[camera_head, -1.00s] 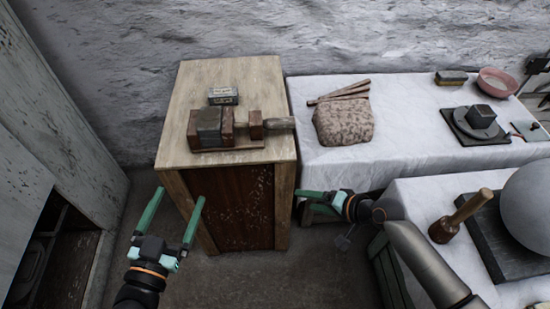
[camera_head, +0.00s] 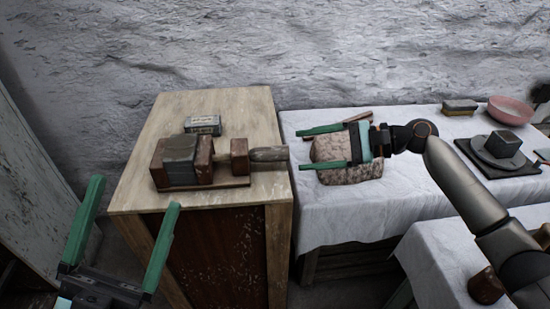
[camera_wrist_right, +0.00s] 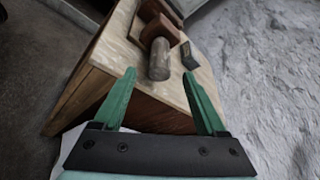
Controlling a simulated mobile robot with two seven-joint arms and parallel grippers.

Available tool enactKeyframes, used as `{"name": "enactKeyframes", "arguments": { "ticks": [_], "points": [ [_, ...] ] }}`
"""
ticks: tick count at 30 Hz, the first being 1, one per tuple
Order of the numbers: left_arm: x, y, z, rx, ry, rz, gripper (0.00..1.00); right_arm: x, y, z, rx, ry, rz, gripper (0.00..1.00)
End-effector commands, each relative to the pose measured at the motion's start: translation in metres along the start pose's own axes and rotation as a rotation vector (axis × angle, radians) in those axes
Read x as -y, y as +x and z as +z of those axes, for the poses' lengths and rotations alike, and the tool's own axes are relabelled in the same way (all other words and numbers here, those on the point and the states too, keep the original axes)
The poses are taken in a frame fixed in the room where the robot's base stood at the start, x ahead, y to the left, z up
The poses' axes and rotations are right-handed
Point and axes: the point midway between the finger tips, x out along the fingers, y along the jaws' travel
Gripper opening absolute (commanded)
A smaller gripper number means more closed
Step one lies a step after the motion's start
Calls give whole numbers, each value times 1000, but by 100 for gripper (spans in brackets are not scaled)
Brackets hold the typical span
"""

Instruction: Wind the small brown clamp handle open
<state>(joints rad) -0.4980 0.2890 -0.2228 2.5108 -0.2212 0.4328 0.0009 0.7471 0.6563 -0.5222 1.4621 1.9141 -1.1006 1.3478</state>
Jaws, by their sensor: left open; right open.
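The clamp (camera_head: 200,165) lies on the wooden cabinet top, with a grey block (camera_head: 181,158) between its reddish-brown jaws. Its small brownish-grey handle (camera_head: 268,154) points right, toward the cabinet's right edge. In the right wrist view the handle (camera_wrist_right: 159,60) shows end-on, beyond and between the fingertips. My right gripper (camera_head: 305,149) is open and empty, just right of the handle and apart from it; it also shows in the right wrist view (camera_wrist_right: 158,78). My left gripper (camera_head: 135,195) is open and empty, in front of the cabinet at the lower left.
A small labelled box (camera_head: 203,125) sits behind the clamp on the cabinet (camera_head: 245,110). A speckled bag (camera_head: 345,160) lies on the white-clothed table (camera_head: 340,215) under my right gripper. A pink bowl (camera_head: 508,110) and a dark stand (camera_head: 500,160) are further right.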

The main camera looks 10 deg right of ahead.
Motion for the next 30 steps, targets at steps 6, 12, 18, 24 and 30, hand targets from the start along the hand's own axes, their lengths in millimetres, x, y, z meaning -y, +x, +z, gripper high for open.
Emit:
{"name": "enactKeyframes", "arguments": {
  "ticks": [6,12,18,24,30],
  "points": [
    [-6,-10,10,3,-21,1,91,-2,47,-1,2,-1,-1,74],
    [-9,-14,14,6,-34,1,91,-1,72,-1,0,-1,-2,74],
    [-9,-15,15,6,-39,0,91,0,80,-1,-1,0,-1,74],
    [-9,-14,15,7,-39,0,91,0,79,-1,-2,0,-1,74],
    [-9,-14,15,8,-39,0,91,0,79,-1,-2,-1,-1,53]
  ]
}}
